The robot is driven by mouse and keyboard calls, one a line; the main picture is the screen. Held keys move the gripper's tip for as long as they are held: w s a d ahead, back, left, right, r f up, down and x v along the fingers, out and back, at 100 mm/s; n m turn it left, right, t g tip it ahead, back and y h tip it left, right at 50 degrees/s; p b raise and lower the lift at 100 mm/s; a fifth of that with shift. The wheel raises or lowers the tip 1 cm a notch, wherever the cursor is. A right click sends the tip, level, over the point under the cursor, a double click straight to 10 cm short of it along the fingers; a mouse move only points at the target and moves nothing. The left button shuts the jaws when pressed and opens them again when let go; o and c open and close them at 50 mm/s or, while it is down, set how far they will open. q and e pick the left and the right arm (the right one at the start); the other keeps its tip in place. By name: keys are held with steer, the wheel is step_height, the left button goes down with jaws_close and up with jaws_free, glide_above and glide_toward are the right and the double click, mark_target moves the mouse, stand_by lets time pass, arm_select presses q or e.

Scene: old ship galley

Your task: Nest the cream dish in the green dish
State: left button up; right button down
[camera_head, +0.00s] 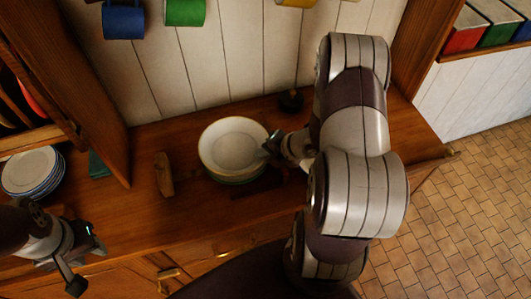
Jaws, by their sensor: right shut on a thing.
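The cream dish (232,143), with a thin brown rim line, is on the wooden counter's middle. The green dish (236,181) shows only as a greenish edge below it; the cream dish hides the rest. The cream dish looks level and sits in or just over the green one; I cannot tell whether they touch. My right gripper (271,146) is shut on the cream dish's right rim. My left gripper (88,262) is open and empty over the counter's front left, well away from the dishes.
A plate stack (32,172) is at the far left. Blue (123,20) and green mugs (185,11) hang above. Counter left of the dishes is mostly clear.

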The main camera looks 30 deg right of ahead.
steer(key=shift+f+b, duration=0.85)
stand_by(1.0)
steer(key=c, duration=1.1)
jaws_free()
steer(key=shift+a, duration=0.1)
steer(key=shift+s+f, duration=0.1)
steer(key=shift+r+p, duration=0.7)
step_height(320, 180, up, 2)
steer(key=shift+r+p, duration=0.15)
steer(key=shift+p, duration=0.8)
step_height(320, 180, up, 5)
steer(key=p, duration=0.4)
steer(key=shift+f, duration=0.2)
